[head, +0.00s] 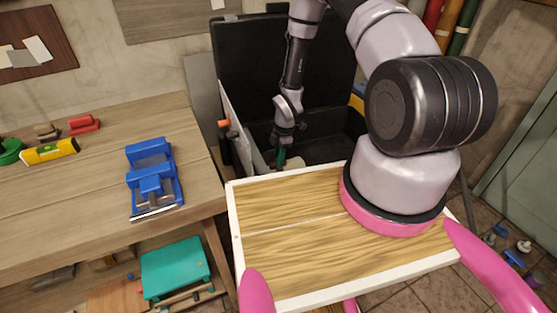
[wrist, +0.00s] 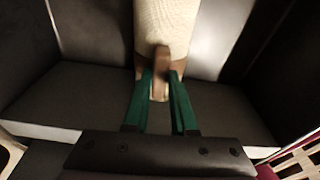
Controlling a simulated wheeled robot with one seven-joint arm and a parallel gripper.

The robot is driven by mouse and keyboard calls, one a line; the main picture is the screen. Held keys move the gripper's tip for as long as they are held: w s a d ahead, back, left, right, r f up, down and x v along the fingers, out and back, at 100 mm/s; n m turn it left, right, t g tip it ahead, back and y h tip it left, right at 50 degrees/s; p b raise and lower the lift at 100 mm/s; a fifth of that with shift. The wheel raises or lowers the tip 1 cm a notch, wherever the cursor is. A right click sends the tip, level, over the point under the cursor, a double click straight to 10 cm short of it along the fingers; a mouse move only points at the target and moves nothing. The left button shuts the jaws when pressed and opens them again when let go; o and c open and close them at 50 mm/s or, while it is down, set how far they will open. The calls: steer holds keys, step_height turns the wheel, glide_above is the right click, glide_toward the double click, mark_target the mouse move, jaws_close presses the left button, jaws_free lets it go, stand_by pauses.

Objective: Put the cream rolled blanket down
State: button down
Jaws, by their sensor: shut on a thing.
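The cream rolled blanket (wrist: 163,28) shows in the wrist view as a pale textured roll with a brown strap. My gripper (wrist: 160,78) has its two green fingers shut on the brown strap end. In the head view my gripper (head: 281,158) points down inside an open black chest (head: 330,132). A small pale part of the blanket (head: 291,172) shows below the fingers there; the rest is hidden behind the wooden top in front. I cannot tell whether the blanket touches the chest floor.
A workbench (head: 85,190) on the left holds a blue vise (head: 152,178), a yellow level (head: 50,151) and a red tool (head: 84,124). A teal stool-like item (head: 175,267) sits below. Rolled tubes (head: 449,25) stand at the back right. The chest walls stand close around my gripper.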

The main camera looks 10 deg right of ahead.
steer(key=shift+f, duration=0.5)
steer(key=c, duration=0.6)
jaws_free()
steer(key=shift+c, duration=0.2)
